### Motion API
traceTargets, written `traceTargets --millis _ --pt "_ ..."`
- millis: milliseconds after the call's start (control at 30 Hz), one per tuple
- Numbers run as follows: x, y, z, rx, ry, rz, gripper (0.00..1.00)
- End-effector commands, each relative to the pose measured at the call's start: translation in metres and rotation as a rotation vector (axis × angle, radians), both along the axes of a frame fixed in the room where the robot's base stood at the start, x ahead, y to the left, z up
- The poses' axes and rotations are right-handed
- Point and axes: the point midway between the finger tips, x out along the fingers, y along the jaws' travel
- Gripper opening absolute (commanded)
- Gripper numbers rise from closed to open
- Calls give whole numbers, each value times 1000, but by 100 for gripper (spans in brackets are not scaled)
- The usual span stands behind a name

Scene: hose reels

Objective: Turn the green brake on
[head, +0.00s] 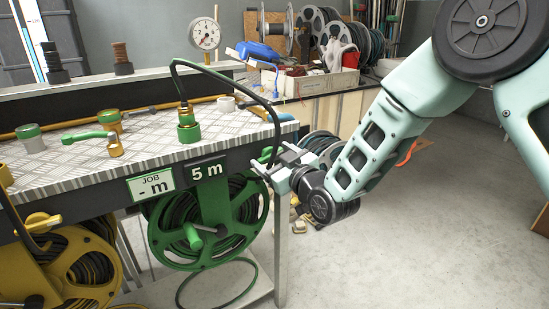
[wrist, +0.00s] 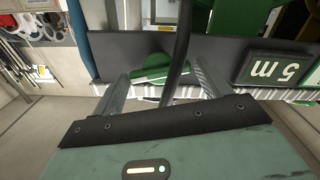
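The green reel (head: 205,222) hangs under the bench at the "5 m" plate (head: 207,171), with a green crank handle (head: 193,237) on its front. My gripper (head: 270,163) is at the bench's front right corner, right of that plate. In the wrist view its two fingers (wrist: 163,88) are spread apart. A rounded green part (wrist: 163,68), which looks like the green brake, shows on the dark front panel just beyond and between the fingertips. A dark hose (wrist: 180,50) crosses in front of it.
The black hose (head: 225,75) arches from a green fitting (head: 188,128) on the bench (head: 150,160) down to my gripper. A yellow reel (head: 75,265) with a yellow knob (head: 42,221) is at left. The floor (head: 400,240) at right is mostly clear.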

Motion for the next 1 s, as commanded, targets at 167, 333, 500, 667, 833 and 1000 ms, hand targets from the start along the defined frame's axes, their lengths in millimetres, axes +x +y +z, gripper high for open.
traceTargets --millis 167,333,500,667,833,1000 --pt "0 0 0 0 0 0 44" --pt "0 -1 -1 57 37 -1 44" --pt "1 -2 -1 188 124 -1 44" --pt "0 -1 0 232 156 1 44" --pt "0 -1 1 232 156 1 44" --pt "0 -1 1 232 156 1 89"
